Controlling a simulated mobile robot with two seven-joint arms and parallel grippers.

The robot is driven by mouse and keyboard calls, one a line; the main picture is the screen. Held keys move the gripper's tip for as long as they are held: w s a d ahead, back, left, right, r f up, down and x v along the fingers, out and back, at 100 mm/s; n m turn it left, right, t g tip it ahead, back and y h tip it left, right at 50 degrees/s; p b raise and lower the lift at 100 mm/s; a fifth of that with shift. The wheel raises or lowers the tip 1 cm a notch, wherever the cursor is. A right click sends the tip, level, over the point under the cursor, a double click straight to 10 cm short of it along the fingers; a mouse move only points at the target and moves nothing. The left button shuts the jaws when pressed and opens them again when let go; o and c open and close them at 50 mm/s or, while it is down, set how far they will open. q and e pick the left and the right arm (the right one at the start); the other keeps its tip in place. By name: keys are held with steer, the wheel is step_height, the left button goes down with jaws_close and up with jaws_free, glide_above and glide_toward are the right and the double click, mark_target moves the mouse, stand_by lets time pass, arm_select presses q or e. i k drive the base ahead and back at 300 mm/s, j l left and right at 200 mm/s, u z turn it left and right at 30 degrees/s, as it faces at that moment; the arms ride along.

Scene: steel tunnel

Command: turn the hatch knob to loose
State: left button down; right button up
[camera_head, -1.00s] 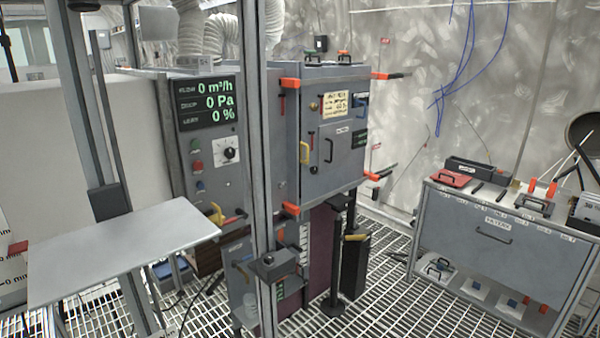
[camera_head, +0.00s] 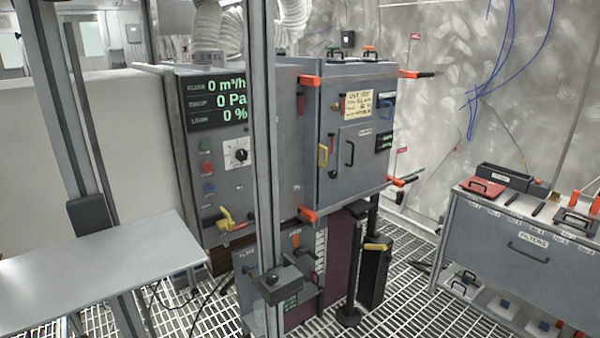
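A grey steel cabinet (camera_head: 312,187) stands in the middle, with a hatch door (camera_head: 372,157) on its front that bears a black handle (camera_head: 349,153). A small brass-coloured knob (camera_head: 335,106) sits at the upper left of this front, beside a yellow note (camera_head: 358,103). A small dark knob (camera_head: 332,173) sits low at the hatch's left edge, near a yellow handle (camera_head: 322,155). I cannot tell which of these is the hatch knob, nor how it is turned. The hatch looks closed. Neither gripper is in view.
Orange clamps with black handles (camera_head: 418,74) sit at the cabinet's corners. A display panel (camera_head: 215,101) and a dial (camera_head: 236,154) are left of it. A grey shelf (camera_head: 105,270) is at left, a filter bench (camera_head: 515,245) at right. Grating floor lies between cabinet and bench.

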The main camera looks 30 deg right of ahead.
mark_target(332, 174)
steer(key=i+l+u, duration=0.1)
steer(key=l+u, duration=0.15)
steer(key=l, duration=0.2)
steer(key=l+u, duration=0.25)
steer(key=l, duration=0.15)
steer(key=i+l+u, duration=0.1)
steer(key=l, duration=0.95)
steer(key=l+u, duration=0.1)
steer(key=l, duration=0.95)
